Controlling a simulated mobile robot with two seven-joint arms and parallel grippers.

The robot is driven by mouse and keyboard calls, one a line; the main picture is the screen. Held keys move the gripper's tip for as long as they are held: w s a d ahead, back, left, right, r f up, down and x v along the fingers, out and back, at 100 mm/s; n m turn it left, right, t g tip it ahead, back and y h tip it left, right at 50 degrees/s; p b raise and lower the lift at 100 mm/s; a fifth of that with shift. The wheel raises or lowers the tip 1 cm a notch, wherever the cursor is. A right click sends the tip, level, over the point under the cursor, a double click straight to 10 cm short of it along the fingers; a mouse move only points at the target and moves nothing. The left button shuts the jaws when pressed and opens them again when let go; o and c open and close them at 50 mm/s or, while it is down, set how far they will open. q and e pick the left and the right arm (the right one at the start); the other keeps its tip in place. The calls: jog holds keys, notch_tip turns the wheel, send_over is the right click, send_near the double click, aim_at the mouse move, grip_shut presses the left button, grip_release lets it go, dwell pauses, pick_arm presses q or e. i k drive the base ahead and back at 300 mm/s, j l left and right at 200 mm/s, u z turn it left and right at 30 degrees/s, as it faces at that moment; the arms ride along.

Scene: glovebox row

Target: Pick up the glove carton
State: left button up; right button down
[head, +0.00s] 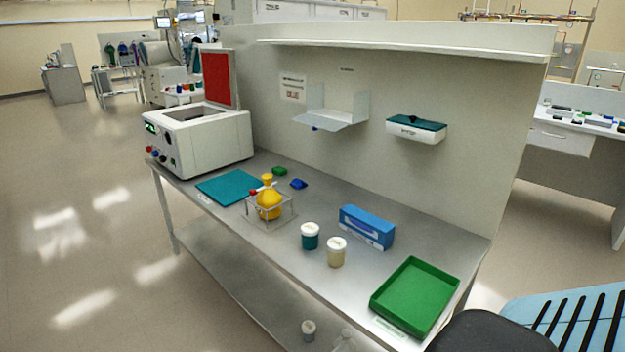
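Neither my left nor my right gripper is in view.
The steel bench (270,238) also holds a white machine with raised lid (205,140), teal mat (228,187), yellow flask (268,203), jars (310,236) (336,252) and green tray (415,295). An empty wall holder (333,118) hangs above. A black rounded shape (490,332) is lower right.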

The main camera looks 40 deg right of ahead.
aim_at(378, 232)
jog(key=i+z, duration=0.25)
jog(key=z, duration=0.2)
jog(key=i+j+z, duration=0.2)
jog(key=z, duration=0.2)
jog(key=i+j+z, duration=0.2)
jog(key=z, duration=0.25)
jog(key=i+j+z, duration=0.2)
jog(key=z, duration=0.25)
jog(key=i+j+z, duration=0.1)
jog(key=j+z, duration=2.25)
jog(key=j, duration=0.15)
jog(key=k, duration=0.05)
